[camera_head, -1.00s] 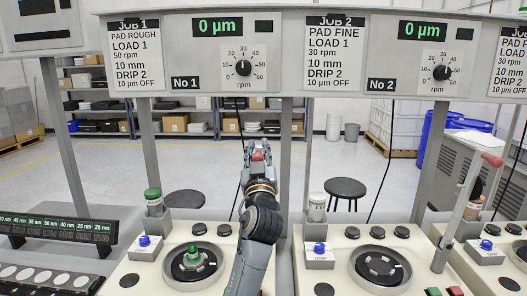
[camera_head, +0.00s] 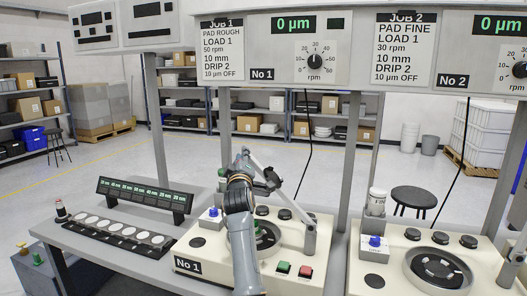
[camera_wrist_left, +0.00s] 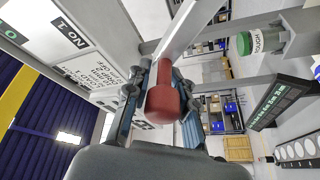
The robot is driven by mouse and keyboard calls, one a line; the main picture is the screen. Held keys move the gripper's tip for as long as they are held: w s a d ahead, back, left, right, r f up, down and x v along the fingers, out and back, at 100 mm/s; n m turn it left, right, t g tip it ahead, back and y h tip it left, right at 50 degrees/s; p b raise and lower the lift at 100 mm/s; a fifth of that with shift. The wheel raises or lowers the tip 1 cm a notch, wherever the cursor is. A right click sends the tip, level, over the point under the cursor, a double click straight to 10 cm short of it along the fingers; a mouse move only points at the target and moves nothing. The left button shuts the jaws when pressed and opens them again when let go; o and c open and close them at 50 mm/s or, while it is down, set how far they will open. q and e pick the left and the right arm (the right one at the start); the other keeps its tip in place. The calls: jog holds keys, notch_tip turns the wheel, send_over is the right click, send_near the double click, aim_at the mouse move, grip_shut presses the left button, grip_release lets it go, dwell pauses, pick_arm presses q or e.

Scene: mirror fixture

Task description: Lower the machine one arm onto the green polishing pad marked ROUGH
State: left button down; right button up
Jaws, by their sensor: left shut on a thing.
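The machine one arm (camera_head: 286,195) is a pale lever that rises to the left from its post (camera_head: 310,238) on machine No 1. My left gripper (camera_head: 245,165) is at its upper end, above the machine. In the left wrist view, the fingers are shut on the arm's red knob (camera_wrist_left: 164,104). The turntable (camera_head: 268,237) of machine one lies below, partly covered by my left forearm. A little green (camera_head: 260,231) shows there, but no marking is readable. A green-capped bottle (camera_wrist_left: 262,41) labelled ROUGH shows in the wrist view. My right gripper is not in view.
A blue-topped dispenser (camera_head: 213,213) and black knobs sit on machine one. Green and red buttons (camera_head: 305,272) are at its front. A display bar (camera_head: 145,197) and a row of pale discs (camera_head: 120,230) lie left. Machine No 2 (camera_head: 400,285) stands right. Upright frame posts stand behind.

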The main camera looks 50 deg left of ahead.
pick_arm(q)
jog(key=s+a+f+n+g+h+b, duration=0.1)
jog(key=a+f+n, duration=0.3)
jog(key=f, duration=0.7)
jog(key=s+a+f+n+g+h+b, duration=0.1)
jog(key=s+a+f+n+b, duration=0.1)
jog(key=f, duration=0.9)
jog(key=shift+s+a+f+n+g+h, duration=0.25)
jog(key=shift+s+a+n, duration=0.55)
jog(key=shift+n, duration=0.6)
jog(key=shift+w, duration=0.1)
jog(key=c, duration=1.4)
grip_release()
jog(key=shift+o, duration=0.7)
jog(key=shift+r, duration=0.1)
jog(key=v, duration=1.2)
